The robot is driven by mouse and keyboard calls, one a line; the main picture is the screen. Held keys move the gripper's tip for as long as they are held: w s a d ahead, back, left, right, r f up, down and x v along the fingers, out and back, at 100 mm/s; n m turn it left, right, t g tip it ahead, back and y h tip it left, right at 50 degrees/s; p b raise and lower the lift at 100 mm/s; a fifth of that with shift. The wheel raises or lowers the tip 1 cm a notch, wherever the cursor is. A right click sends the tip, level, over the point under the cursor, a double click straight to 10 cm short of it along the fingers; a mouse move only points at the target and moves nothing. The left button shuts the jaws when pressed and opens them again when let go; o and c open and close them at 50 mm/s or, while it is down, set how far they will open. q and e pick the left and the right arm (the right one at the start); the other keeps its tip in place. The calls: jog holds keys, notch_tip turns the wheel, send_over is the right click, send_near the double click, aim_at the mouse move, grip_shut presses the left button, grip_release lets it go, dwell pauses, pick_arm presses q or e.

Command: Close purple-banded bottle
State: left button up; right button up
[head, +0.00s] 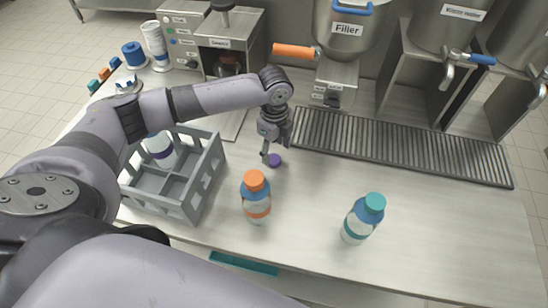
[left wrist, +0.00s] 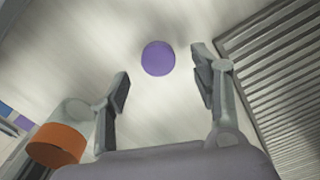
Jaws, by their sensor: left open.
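A small round purple cap (head: 275,160) lies on the bench in the head view, left of the drain grate. It also shows as a purple disc in the left wrist view (left wrist: 158,58), ahead of and between my fingertips. My left gripper (head: 268,156) points down just beside and above the cap; its fingers (left wrist: 163,92) are apart with nothing between them. The purple-banded bottle (head: 161,149) stands in a compartment of the grey crate (head: 208,178); its top is partly hidden by my left arm. My right gripper is not in view.
An orange-capped bottle (head: 256,197) stands just in front of the cap and shows in the left wrist view (left wrist: 58,145). A teal-capped bottle (head: 363,218) stands further right. The drain grate (head: 400,148) and Filler (head: 345,35) lie behind. Bench between the two bottles is clear.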

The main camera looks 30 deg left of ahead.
aim_at(274, 159)
pick_arm(q)
jog(key=shift+s+f, duration=0.15)
jog(key=shift+f, duration=1.6)
jog(key=shift+c, duration=0.4)
jog(key=c, duration=0.7)
